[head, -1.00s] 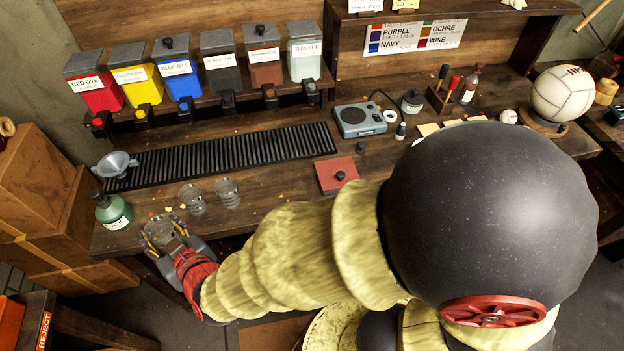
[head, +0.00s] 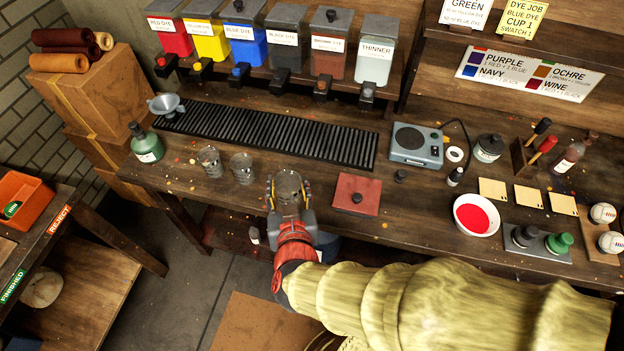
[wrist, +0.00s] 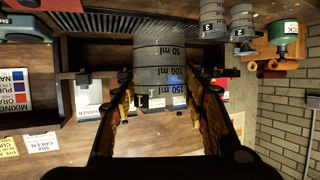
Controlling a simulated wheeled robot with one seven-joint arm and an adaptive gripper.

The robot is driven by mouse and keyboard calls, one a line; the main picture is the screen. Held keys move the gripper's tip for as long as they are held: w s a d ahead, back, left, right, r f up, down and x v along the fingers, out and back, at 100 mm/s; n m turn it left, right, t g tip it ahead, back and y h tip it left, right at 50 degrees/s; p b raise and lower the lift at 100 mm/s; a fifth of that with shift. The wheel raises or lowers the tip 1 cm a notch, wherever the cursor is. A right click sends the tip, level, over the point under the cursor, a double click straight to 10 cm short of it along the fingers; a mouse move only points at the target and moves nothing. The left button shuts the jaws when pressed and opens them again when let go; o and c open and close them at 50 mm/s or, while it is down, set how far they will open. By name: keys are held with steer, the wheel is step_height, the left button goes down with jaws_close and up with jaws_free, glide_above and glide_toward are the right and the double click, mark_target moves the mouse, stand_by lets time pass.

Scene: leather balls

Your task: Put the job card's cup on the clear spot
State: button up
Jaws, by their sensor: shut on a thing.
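The yellow job card (head: 522,18) at the upper right reads blue dye, cup 1, swatch 1. My gripper (head: 287,190) is shut on a clear cup (head: 289,183) at the bench's front part, left of the red square pad. In the wrist view the cup (wrist: 160,62) stands between the fingers, marked 1 with millilitre lines. I cannot tell whether its base touches the bench. Two more clear cups, the left one (head: 209,161) and the right one (head: 242,168), stand on the bench (head: 330,183) to the left. No marked clear spot can be picked out.
A black slatted grate (head: 270,134) lies behind the cups, under the dye dispensers (head: 245,45). A green bottle (head: 147,145) and funnel (head: 166,103) stand left; a bowl of red (head: 476,214) is right.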

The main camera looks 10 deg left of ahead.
steer(key=shift+w+d+f+b, duration=0.15)
steer(key=shift+w+f+b, duration=2.05)
steer(key=shift+w+f, duration=1)
steer(key=shift+w+d+f+b, duration=0.1)
steer(key=shift+w+f+b, duration=2.1)
steer(key=shift+w+f, duration=0.95)
steer(key=shift+f, duration=0.15)
steer(key=o, duration=1.1)
